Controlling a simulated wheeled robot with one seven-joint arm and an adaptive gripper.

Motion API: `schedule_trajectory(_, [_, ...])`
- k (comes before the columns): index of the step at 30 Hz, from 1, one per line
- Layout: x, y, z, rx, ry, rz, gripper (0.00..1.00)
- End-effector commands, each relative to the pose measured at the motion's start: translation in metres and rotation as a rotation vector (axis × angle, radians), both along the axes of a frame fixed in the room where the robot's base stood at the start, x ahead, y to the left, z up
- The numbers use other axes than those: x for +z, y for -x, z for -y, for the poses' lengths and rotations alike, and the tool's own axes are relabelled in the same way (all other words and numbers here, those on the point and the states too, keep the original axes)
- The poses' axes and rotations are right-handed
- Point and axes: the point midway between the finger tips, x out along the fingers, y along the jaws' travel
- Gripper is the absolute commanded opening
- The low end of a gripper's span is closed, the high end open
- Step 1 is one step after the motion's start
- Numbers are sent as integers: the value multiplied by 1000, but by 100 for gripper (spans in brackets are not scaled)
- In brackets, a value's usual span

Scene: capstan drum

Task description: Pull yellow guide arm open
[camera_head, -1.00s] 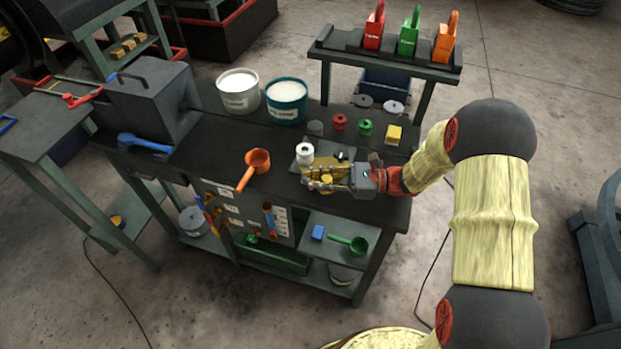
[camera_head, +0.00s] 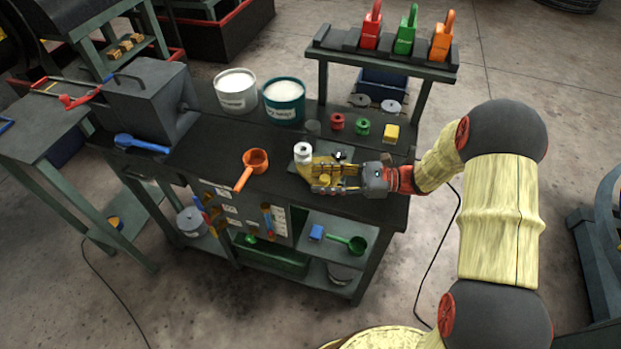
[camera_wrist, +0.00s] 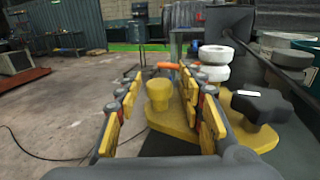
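The yellow guide arm (camera_wrist: 180,120) is a flat yellow plate with an upright yellow knob (camera_wrist: 158,94). In the head view the guide arm (camera_head: 321,172) is on the workbench beside the white capstan drum (camera_head: 302,152), partly hidden by my gripper. The white drum (camera_wrist: 214,64) stands beyond the plate in the wrist view. My gripper (camera_wrist: 162,78) is open, with its fingers on both sides of the knob and a visible gap to it. In the head view my gripper (camera_head: 345,177) reaches in from the right, low over the bench.
A black star-shaped knob (camera_wrist: 262,105) stands right of the guide arm. An orange ladle (camera_head: 251,166) lies to the left on the bench.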

Motion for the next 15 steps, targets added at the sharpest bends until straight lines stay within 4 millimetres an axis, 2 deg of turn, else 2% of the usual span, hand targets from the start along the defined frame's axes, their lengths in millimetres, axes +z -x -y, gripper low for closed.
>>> schedule_trajectory(1, [0,-1,13,-6,0,1,39])
schedule_trajectory(6, [-1,2,47,-5,-1,-1,39])
schedule_trajectory(10, [0,3,67,-3,0,0,39])
schedule_trajectory(15, [-1,4,81,-1,-1,-1,39])
